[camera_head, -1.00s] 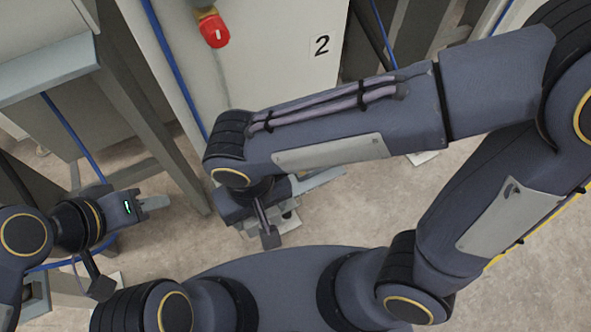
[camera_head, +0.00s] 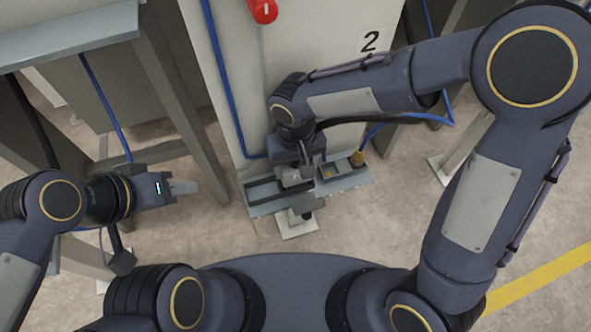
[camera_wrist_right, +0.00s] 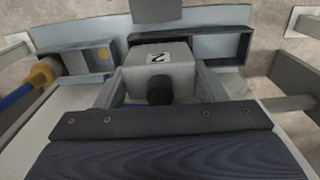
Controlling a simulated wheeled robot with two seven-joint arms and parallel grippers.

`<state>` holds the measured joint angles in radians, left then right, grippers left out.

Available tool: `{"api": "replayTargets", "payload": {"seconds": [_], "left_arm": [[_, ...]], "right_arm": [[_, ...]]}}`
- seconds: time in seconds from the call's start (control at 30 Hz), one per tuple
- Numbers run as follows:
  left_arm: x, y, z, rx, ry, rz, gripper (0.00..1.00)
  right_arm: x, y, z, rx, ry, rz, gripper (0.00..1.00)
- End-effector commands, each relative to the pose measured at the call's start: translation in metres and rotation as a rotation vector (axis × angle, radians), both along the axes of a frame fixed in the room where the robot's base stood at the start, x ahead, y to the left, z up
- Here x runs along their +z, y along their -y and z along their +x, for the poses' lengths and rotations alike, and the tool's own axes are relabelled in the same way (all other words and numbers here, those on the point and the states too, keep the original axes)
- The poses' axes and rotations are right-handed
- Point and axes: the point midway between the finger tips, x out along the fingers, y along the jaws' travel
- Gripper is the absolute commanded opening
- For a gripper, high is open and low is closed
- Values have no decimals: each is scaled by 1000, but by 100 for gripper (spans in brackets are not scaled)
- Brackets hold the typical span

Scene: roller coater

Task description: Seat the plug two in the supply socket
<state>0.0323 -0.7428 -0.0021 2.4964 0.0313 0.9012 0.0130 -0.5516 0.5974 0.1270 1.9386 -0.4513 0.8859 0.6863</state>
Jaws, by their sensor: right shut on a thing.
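Plug two is a grey block (camera_wrist_right: 158,66) with a "2" label, upside down in the right wrist view, and a dark round end facing the camera. My right gripper (camera_head: 297,184) is shut on it; its fingers flank the block in the right wrist view (camera_wrist_right: 160,88). The block is at the middle of a grey-blue shelf (camera_head: 265,208), between two dark-framed recesses. I cannot tell whether it touches the shelf, or which recess is the supply socket. My left gripper (camera_head: 183,187) is away to the left; its fingers are seen edge-on and nothing shows in them.
A cabinet marked 2 (camera_head: 370,41) with a red knob (camera_head: 263,10) stands behind. A grey frame post (camera_head: 172,105) stands left.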

Motion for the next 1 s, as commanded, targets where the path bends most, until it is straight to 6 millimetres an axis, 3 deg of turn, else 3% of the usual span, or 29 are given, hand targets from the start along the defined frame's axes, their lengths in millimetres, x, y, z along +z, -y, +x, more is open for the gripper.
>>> {"api": "replayTargets", "payload": {"seconds": [0.17,0.57,0.6,0.7,0.73,1.0], "left_arm": [[-10,0,0,0,0,0,36],[-14,0,0,0,0,0,36],[-12,0,0,0,0,0,36],[-12,0,0,0,0,0,36],[-12,0,0,0,0,0,36],[-11,0,0,0,0,0,36]], "right_arm": [[-29,0,0,1,-1,0,32],[-34,0,0,0,1,0,32],[-33,0,-1,0,0,0,69],[-33,0,-1,0,0,0,82],[-33,0,-1,-1,0,0,85],[-32,0,-1,0,0,0,85]]}}
